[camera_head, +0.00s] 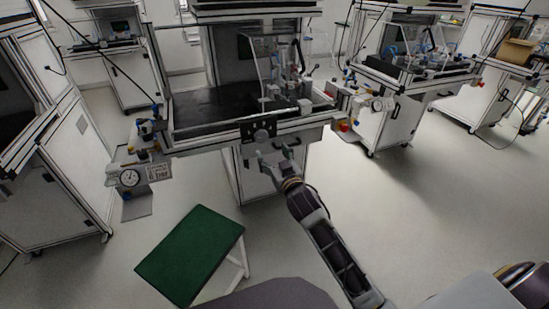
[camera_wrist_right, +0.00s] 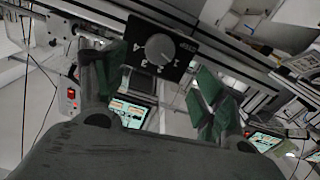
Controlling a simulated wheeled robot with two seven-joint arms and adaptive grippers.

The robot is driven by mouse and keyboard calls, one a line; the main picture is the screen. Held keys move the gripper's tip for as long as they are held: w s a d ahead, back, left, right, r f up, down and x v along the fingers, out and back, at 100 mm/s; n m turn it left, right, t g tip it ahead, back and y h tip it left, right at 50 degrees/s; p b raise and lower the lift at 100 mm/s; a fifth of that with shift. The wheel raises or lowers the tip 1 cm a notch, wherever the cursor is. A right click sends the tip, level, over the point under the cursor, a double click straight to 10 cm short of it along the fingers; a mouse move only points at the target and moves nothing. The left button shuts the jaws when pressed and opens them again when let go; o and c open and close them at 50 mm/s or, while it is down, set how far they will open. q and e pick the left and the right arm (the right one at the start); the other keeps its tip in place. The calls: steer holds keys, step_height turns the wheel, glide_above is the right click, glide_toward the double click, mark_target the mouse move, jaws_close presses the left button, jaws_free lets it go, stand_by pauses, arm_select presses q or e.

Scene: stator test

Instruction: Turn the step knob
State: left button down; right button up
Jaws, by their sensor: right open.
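The step knob is a round grey knob on a black square plate (camera_wrist_right: 182,58) marked with numbers and the word STEP. In the right wrist view the knob (camera_wrist_right: 159,47) sits at the top middle, beyond and between my fingers. In the head view the knob (camera_head: 262,134) is on the front rail of the middle workbench. My right gripper (camera_head: 277,151) is open and empty, just in front of and below the knob. Its two green-padded fingers (camera_wrist_right: 160,70) stand wide apart, and I see no contact with the knob. My left gripper is not in view.
The middle workbench (camera_head: 205,108) has a black top and a fixture. A green-topped stool (camera_head: 190,255) stands in front. The floor at the right is clear.

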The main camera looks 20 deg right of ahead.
steer(key=shift+s, duration=0.55)
stand_by(0.4)
